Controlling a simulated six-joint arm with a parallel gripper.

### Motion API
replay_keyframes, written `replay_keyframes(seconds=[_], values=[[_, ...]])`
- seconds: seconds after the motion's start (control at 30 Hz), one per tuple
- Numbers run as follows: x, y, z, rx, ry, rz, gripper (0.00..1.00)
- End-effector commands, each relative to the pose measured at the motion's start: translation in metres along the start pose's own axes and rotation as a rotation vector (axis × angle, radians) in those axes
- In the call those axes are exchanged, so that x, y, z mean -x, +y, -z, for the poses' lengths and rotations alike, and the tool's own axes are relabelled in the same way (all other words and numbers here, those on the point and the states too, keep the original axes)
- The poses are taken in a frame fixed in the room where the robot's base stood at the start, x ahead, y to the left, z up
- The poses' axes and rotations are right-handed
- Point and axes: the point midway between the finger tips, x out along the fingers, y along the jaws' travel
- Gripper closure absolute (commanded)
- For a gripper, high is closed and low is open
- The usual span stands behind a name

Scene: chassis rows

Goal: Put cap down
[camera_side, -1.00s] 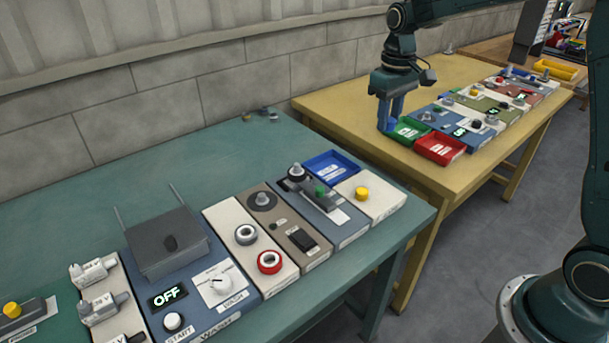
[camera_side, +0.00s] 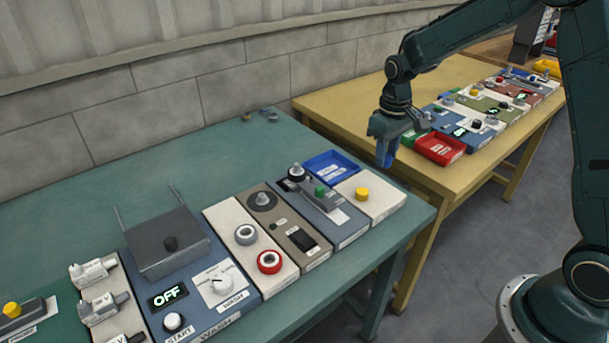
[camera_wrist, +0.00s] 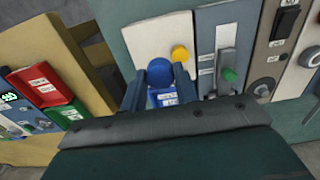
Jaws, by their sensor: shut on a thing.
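My gripper (camera_side: 385,158) hangs in the air in the side view, near the left front edge of the yellow table and the gap between the two tables. In the wrist view my gripper (camera_wrist: 160,74) is shut on a round blue cap (camera_wrist: 160,69), held between its two fingers. The cap is hard to tell from the blue fingers in the side view. A shallow blue tray (camera_side: 325,158) lies at the back right of the green table; its labelled end also shows just below the cap in the wrist view (camera_wrist: 166,99).
A red tray (camera_side: 440,147) and a partly hidden green tray (camera_side: 409,139) sit on the yellow table. A white panel with a yellow knob (camera_side: 362,194) stands beside the blue tray, with a grey lever panel (camera_side: 318,195) to its left. The green table's back is mostly clear.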

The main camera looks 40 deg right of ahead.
Motion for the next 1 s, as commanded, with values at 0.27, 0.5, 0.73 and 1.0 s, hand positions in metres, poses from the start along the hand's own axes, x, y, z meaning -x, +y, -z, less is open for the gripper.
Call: replay_keyframes(seconds=[0.27,0.5,0.73,1.0], values=[[-0.049,0.0,-0.001,0.0,-0.003,0.001,1.0],[-0.061,0.0,0.0,0.0,0.0,0.0,1.0],[-0.067,0.0,0.0,0.0,-0.002,0.0,1.0],[-0.097,0.0,0.0,0.0,-0.002,0.0,1.0]])
